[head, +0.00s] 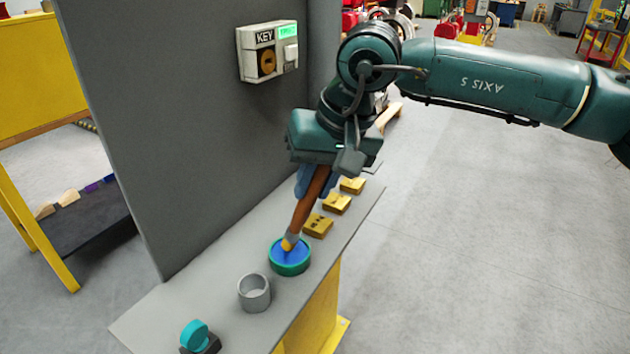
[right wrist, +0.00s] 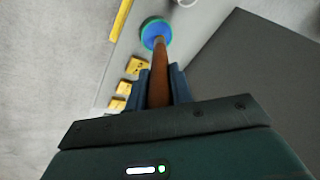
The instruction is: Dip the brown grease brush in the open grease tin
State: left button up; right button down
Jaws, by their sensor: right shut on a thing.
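The brown grease brush (head: 304,212) is held in my right gripper (head: 317,182), tilted with its tip down. My right gripper is shut on its handle; both fingers show beside the handle in the right wrist view (right wrist: 160,85). The brush's yellowish tip meets the blue grease inside the open green tin (head: 290,265) on the grey shelf. The tin also shows in the right wrist view (right wrist: 156,33), with the brush end over the blue. How deep the tip sits in the grease I cannot tell. My left gripper is not in view.
A grey ring-shaped cup (head: 254,293) stands left of the tin on the shelf (head: 210,300). A teal knob on a dark base (head: 197,335) is at the near end. Several brass blocks (head: 318,225) line the far side. A grey panel (head: 200,130) with a key box (head: 267,50) rises behind.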

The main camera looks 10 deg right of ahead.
jog(key=shift+r+p, duration=1.65)
jog(key=shift+r, duration=1.5)
jog(key=shift+f, duration=0.1)
